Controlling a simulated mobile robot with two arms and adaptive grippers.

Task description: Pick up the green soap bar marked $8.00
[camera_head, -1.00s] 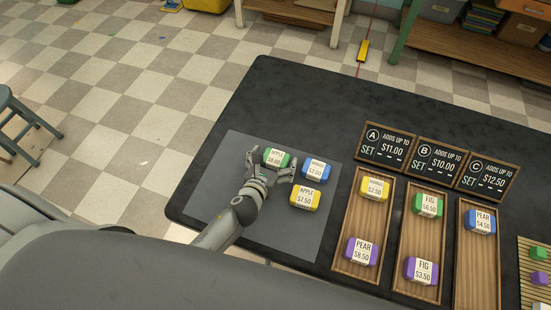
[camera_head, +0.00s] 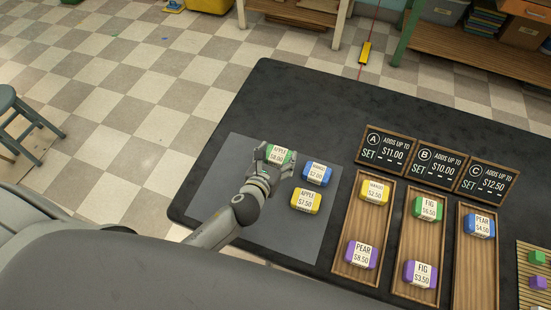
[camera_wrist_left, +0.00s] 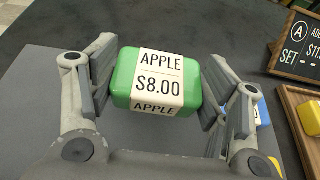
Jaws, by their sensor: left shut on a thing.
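The green soap bar (camera_head: 279,154) has a white band reading APPLE $8.00. It is at the far part of the grey mat (camera_head: 240,150) on the dark table. In the left wrist view the green soap bar (camera_wrist_left: 124,80) sits between the two finger pads. My left gripper (camera_head: 275,158) is shut on it, with a finger at each side. In the left wrist view my left gripper (camera_wrist_left: 157,85) shows both fingers close against the bar's ends. I cannot tell whether the bar is clear of the mat. My right gripper is not in view.
A blue soap bar (camera_head: 317,173) and a yellow APPLE $7.50 bar (camera_head: 306,201) lie just right of the gripper. Three wooden trays to the right hold soap bars, including a purple PEAR bar (camera_head: 360,254). Price signs (camera_head: 386,146) stand behind the trays.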

